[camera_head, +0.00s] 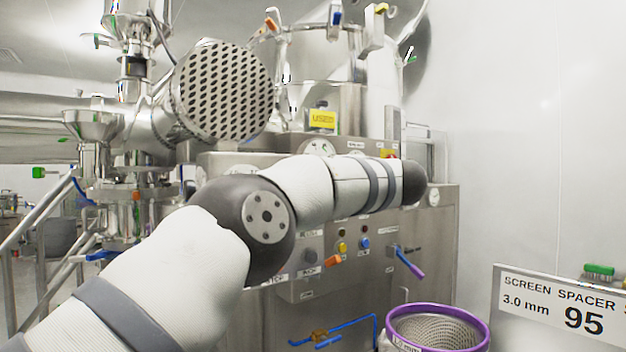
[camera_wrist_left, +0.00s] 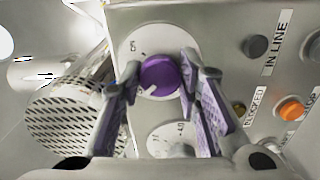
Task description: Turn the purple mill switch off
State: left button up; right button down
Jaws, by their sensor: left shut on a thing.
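The purple mill switch (camera_wrist_left: 160,75) is a round purple knob on a white dial plate in the left wrist view. A pale pointer mark shows at its lower edge; its exact setting is hard to read. My left gripper (camera_wrist_left: 160,68) has one finger on each side of the knob, with the tips shut on it. In the head view my left arm reaches in from the left across the steel machine (camera_head: 345,275). There the arm hides the purple switch and the left gripper cannot be seen. My right gripper is in neither view.
A second dial (camera_wrist_left: 160,136) sits below the switch. Grey (camera_wrist_left: 255,46) and orange (camera_wrist_left: 290,108) buttons lie to its right. A blue-and-purple lever (camera_head: 410,264) sticks out of the machine. A purple-rimmed screen basket (camera_head: 484,333) and a sign (camera_head: 560,304) stand at lower right.

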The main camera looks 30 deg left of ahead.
pick_arm(q)
jog(key=shift+n, duration=0.4)
jog(key=o, duration=1.1)
jog(key=shift+o, duration=0.2)
jog(key=v, duration=1.2)
